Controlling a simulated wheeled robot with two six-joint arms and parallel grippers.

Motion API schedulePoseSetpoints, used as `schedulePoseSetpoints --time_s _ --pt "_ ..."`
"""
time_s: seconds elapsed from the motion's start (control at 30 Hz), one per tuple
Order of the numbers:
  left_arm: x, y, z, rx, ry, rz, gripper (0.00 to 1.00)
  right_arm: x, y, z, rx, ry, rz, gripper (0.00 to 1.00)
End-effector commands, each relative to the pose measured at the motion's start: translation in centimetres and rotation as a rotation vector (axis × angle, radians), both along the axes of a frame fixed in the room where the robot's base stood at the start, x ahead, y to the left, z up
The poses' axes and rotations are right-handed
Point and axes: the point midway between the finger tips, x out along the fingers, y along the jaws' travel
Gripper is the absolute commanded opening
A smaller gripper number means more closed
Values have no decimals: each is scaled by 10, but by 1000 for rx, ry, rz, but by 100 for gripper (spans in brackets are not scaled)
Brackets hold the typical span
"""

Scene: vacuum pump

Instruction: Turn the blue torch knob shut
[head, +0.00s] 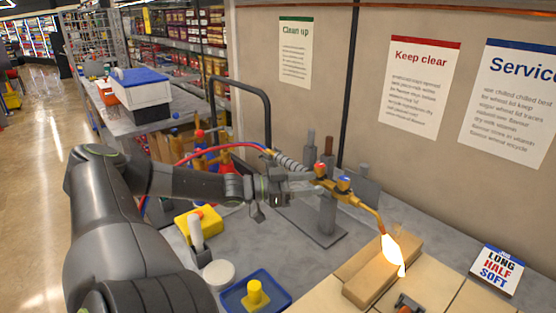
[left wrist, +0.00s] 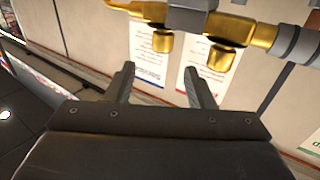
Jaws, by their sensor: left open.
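The brass torch (head: 367,206) rests on a grey stand, with a bright flame (head: 392,253) at its tip, pointing down to the right. In the left wrist view, the brass torch body (left wrist: 185,13) crosses above the open fingers (left wrist: 160,86); the coloured knob caps are not visible there. My right gripper is not in view.
The flame is above wooden blocks (head: 363,285). A red and blue hose (head: 222,150) runs behind my left arm. A blue tray (head: 232,297) with a yellow piece, a white cylinder (head: 219,273) and a sign (head: 497,270) are on the bench. A wall stands behind.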

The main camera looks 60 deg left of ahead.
Motion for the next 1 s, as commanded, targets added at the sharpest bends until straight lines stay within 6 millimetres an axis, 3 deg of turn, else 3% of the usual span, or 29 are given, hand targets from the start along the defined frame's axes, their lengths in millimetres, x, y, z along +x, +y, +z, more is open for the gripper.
schedulePoseSetpoints --time_s 0.1,0.43,1.0 --pt "-19 9 5 1 6 3 49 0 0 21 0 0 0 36" --pt "-61 27 1 0 3 2 49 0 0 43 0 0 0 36" --pt "-70 26 -4 -2 20 -9 48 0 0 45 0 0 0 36"
